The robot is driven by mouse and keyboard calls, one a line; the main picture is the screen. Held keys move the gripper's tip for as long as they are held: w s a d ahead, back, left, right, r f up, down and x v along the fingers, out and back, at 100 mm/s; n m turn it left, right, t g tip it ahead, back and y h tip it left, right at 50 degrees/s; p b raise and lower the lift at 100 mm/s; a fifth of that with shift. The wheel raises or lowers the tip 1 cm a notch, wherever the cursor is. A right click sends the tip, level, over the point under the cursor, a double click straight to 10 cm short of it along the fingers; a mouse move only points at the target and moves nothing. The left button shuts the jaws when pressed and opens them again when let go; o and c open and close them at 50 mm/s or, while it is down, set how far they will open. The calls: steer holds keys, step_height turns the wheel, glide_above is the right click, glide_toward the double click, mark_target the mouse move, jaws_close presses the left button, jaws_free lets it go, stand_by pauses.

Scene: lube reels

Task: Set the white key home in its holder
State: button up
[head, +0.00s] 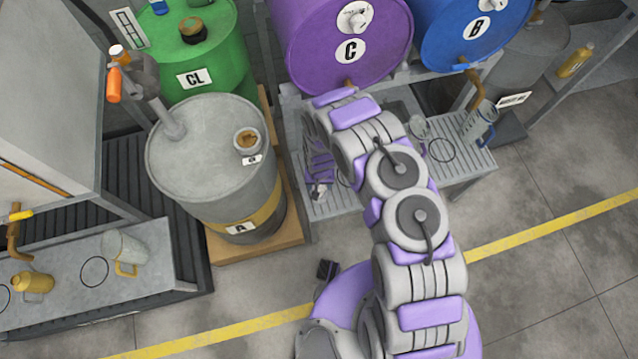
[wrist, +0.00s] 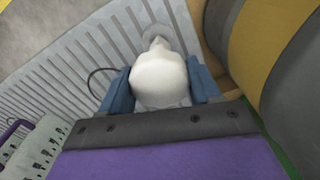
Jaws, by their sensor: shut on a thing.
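In the wrist view my gripper (wrist: 159,88) has its two blue fingers on either side of a rounded white piece, which I take to be the white key (wrist: 160,72). The gripper is shut on it. A pale grey round part (wrist: 156,33) shows just beyond the key, over the slatted grey shelf (wrist: 75,65). I cannot tell whether this is the key's end or its holder, nor whether they touch. In the head view my gripper (head: 319,178) is low over the shelf below the purple drum C, partly hidden by my arm.
Grey drum A (head: 185,150) with a yellow band stands close left of my gripper. Purple drum C (head: 320,50) and blue drum B (head: 470,45) lie above the shelf. A clear jug (head: 480,122) stands at the shelf's right. Open floor lies in front.

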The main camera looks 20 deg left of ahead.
steer(key=shift+f+b, duration=0.45)
steer(key=shift+r, duration=0.1)
steer(key=shift+r+p, duration=0.4)
steer(key=shift+p, duration=0.1)
